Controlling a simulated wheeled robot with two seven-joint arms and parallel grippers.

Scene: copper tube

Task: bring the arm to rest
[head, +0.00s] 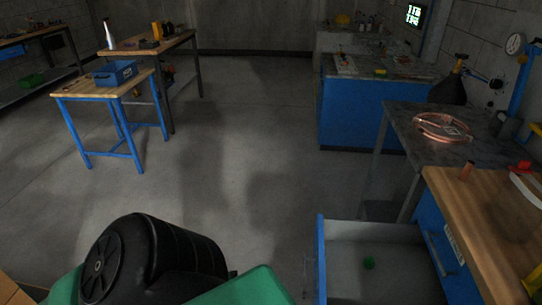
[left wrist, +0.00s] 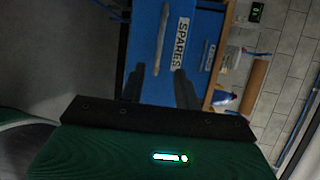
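My left gripper (left wrist: 158,80) shows in the left wrist view with its two dark fingers apart and nothing between them. It faces a blue drawer front (left wrist: 150,60) with a handle and a white label reading SPARES. My left gripper is not visible in the head view; a black and green part of my arm fills the bottom there. My right gripper is in neither view. A copper tube coil (head: 443,127) lies on the grey table at the right.
A blue-legged table (head: 75,90) holds a blue bin (head: 116,74) at left. A blue cabinet (head: 355,115) stands at back right. The middle floor is clear.

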